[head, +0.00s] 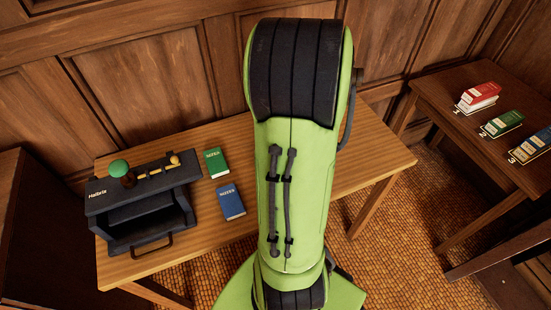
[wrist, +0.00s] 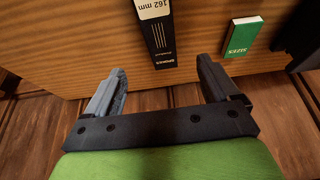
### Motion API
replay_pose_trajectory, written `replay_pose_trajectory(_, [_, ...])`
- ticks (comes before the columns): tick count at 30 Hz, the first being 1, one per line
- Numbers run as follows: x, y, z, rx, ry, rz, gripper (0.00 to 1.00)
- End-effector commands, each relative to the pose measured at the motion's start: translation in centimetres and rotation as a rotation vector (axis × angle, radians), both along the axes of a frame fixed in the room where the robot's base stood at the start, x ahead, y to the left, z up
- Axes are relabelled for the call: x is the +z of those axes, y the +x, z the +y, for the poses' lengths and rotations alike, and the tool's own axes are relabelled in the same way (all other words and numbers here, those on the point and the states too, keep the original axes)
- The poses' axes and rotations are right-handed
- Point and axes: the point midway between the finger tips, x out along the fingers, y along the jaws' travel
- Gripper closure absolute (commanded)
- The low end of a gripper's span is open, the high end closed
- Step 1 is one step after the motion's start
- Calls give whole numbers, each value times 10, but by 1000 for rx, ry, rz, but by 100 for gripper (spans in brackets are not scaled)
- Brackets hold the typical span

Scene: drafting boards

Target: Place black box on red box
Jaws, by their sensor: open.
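A black box (wrist: 160,38) with a white label reading "162 mm" and "SPOKES" lies on the wooden table, close to its edge, in the wrist view. I cannot see it in the head view, where my arm covers part of the table. My gripper (wrist: 160,82) is open and empty, its two fingers spread just off the table edge, with the black box ahead between their lines and apart from them. A red box (head: 480,92) with a white label sits on the dark side table at the right in the head view.
A green notebook (wrist: 243,37) lies right of the black box in the wrist view. Green (head: 500,124) and blue (head: 532,145) boxes sit near the red box.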

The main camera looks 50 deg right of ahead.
Motion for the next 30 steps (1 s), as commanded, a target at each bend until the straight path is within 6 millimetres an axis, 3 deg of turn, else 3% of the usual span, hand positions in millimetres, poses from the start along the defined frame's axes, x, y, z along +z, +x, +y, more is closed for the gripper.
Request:
replay_pose_trajectory(1, [-19,4,-2,1,5,4,12])
replay_pose_trajectory(6, [-58,18,-10,2,5,5,12])
replay_pose_trajectory(13, [-85,28,-16,1,4,3,12])
replay_pose_trajectory(18, [-117,37,-23,1,4,3,12])
replay_pose_trajectory(27, [-125,42,-26,1,1,1,12])
replay_pose_trajectory(30, [-124,42,-25,1,1,1,24])
